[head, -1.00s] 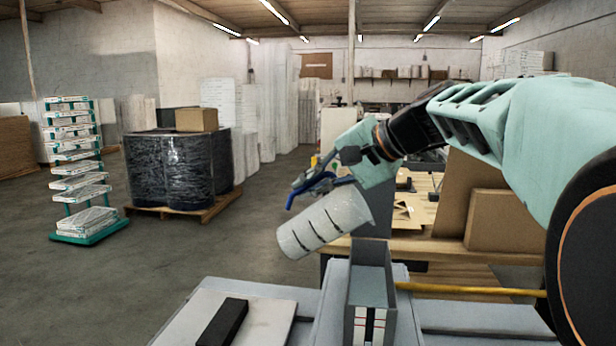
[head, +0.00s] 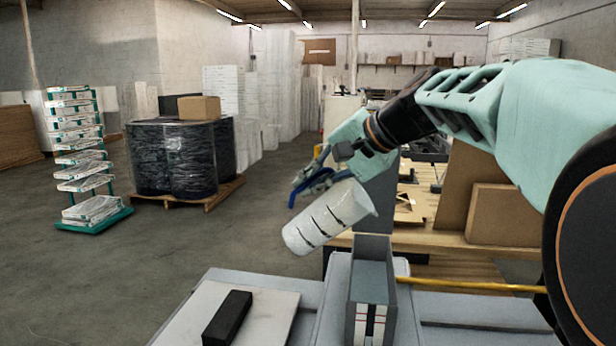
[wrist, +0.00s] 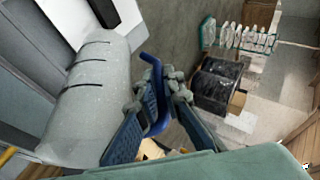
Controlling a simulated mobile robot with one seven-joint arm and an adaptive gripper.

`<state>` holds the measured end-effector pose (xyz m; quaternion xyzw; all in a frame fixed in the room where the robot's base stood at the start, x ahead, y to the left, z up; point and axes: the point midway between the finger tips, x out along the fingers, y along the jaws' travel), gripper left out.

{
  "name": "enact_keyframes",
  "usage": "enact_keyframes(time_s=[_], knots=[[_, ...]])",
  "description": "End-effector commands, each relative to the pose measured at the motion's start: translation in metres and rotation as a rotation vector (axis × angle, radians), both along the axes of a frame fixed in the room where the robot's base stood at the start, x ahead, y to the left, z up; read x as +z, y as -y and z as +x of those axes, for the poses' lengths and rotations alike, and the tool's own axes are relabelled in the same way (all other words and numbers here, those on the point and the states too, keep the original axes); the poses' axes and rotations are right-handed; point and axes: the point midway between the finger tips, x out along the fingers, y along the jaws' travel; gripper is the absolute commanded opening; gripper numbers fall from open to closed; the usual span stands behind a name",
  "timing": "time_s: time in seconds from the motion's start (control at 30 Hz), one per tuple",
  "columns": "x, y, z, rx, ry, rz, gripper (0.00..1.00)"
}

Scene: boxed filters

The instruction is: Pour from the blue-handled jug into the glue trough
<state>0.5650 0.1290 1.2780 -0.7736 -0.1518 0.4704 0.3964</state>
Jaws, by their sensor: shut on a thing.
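The jug (head: 328,218) is a pale grey cylinder with short dark marks and a blue handle (head: 303,188). My gripper (head: 322,181) is shut on the handle and holds the jug in the air, lying strongly tilted. In the head view the jug's right end is higher than its left and appears just above and behind the glue trough. The glue trough (head: 357,300) is a narrow, tall-walled grey box with red, white and black marks on its front. In the wrist view, my gripper's fingers (wrist: 165,90) close around the handle beside the jug (wrist: 88,95). No stream shows; the jug's contents are hidden.
A black block (head: 227,318) lies on a white board (head: 270,312) left of the trough. A yellow rod (head: 470,285) runs right of it. Cardboard sheets (head: 503,215) stand on a wooden bench behind. A wrapped pallet load (head: 172,160) and a rack (head: 90,180) stand farther off.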

Motion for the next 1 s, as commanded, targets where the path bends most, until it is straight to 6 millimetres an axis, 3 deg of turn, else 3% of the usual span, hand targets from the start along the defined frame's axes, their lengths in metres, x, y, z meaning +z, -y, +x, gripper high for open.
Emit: enact_keyframes(time_s=[0.4, 1.0], knots=[[0.0035, -0.0061, 0.0008, 0.002, -0.021, -0.113, 0.0], [0.0012, -0.0064, 0.0012, 0.001, -0.026, -0.137, 0.0]])
